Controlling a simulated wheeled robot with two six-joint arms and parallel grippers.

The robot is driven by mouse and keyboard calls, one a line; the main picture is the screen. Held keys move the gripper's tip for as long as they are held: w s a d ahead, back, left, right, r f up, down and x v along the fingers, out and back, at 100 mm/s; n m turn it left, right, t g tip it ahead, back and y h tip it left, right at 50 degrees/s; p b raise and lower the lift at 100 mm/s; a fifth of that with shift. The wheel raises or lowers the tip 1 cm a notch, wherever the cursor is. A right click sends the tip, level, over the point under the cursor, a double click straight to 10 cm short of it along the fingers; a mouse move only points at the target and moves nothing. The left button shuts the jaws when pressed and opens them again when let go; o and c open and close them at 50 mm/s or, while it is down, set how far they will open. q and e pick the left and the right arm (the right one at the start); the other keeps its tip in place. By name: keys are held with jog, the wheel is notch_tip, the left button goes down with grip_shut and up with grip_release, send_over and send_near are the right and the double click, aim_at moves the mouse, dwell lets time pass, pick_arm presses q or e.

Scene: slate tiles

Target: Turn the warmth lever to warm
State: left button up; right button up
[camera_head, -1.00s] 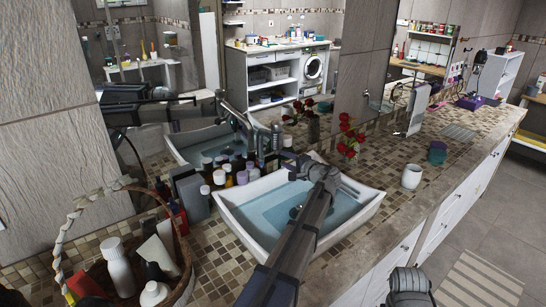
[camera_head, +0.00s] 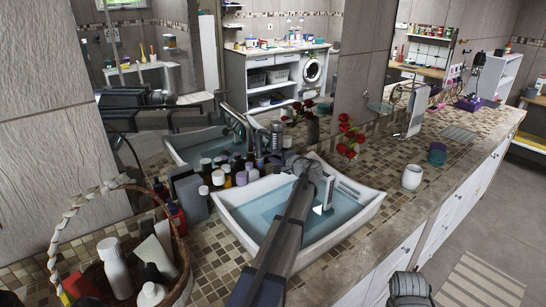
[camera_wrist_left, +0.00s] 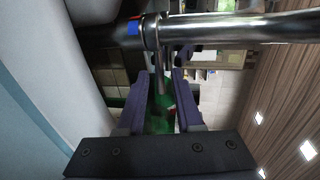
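The faucet (camera_head: 260,143) stands at the back edge of the white basin, partly hidden behind my left gripper (camera_head: 286,157). In the left wrist view its shiny metal body (camera_wrist_left: 230,28) crosses the top, with a red and blue mark (camera_wrist_left: 135,24) near a ring. A thin metal lever (camera_wrist_left: 158,82) hangs from that ring, between the tips of my left gripper (camera_wrist_left: 163,76). The two fingers are apart, with gaps beside the lever; I cannot tell whether either touches it.
The basin (camera_head: 365,212) holds bluish water under my left arm. Several bottles (camera_head: 219,178) crowd its left side. A wicker basket (camera_head: 186,284) stands at front left. Red flowers (camera_head: 349,137) and a white cup (camera_head: 412,177) are to the right. A mirror stands behind.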

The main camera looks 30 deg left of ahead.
pick_arm(q)
grip_shut()
dwell(1.2)
